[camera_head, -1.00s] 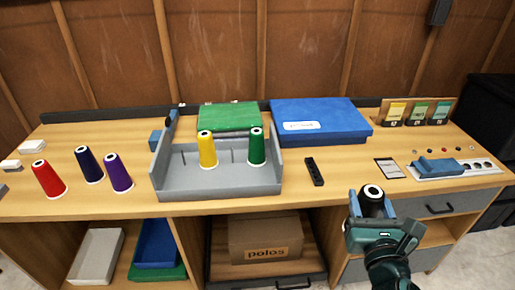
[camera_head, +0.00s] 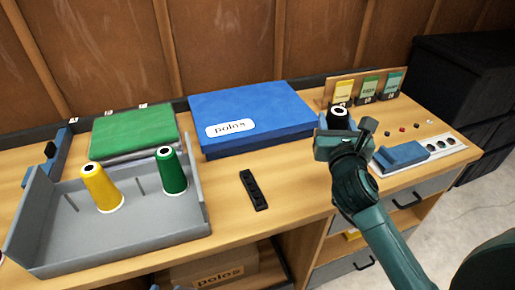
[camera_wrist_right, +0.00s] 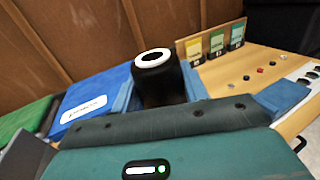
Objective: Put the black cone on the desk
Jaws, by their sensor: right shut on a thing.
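The black cone (camera_wrist_right: 160,83) with a white top ring is held upright in my right gripper (camera_head: 338,130). In the right wrist view its lower part is hidden behind the gripper body. In the head view the cone's top (camera_head: 338,114) shows above the gripper, over the right part of the desk (camera_head: 300,195). I cannot tell whether its base touches the desk. My left gripper is not in view.
A grey tray (camera_head: 130,240) holds a yellow cone (camera_head: 102,189) and a green cone (camera_head: 171,171). A black strip (camera_head: 253,190) lies on the desk.

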